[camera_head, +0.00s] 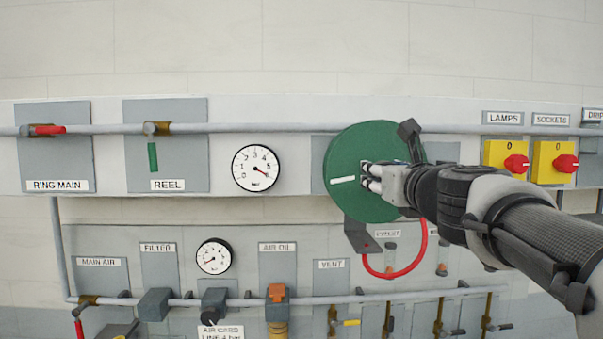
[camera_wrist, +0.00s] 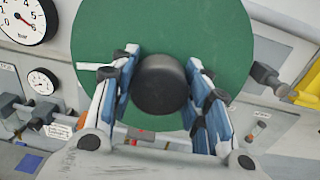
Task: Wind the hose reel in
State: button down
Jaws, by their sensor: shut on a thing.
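The hose reel shows as a green disc (camera_head: 360,150) with a white mark on its left side, mounted on the grey wall panel. It also fills the upper middle of the wrist view (camera_wrist: 215,40). A round black knob (camera_wrist: 160,88) stands out from the disc. My gripper (camera_head: 370,178) is at the disc's face; in the wrist view its two blue-padded fingers (camera_wrist: 160,95) are closed on the black knob from both sides. A red hose (camera_head: 398,274) loops below the reel. In the head view the knob is hidden by my gripper.
The REEL valve (camera_head: 152,155) has a green lever hanging down; the RING MAIN valve (camera_head: 48,130) has a red lever lying sideways. A gauge (camera_head: 255,168) sits left of the reel. Yellow switch boxes (camera_head: 504,156) stand at right. Pipes cross above and below.

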jog(key=shift+r, duration=0.1)
dwell(0.3)
jog(key=c, duration=0.9)
grip_release()
jog(key=shift+o, duration=0.2)
jog(key=s, duration=1.2)
jog(key=shift+d, duration=0.2)
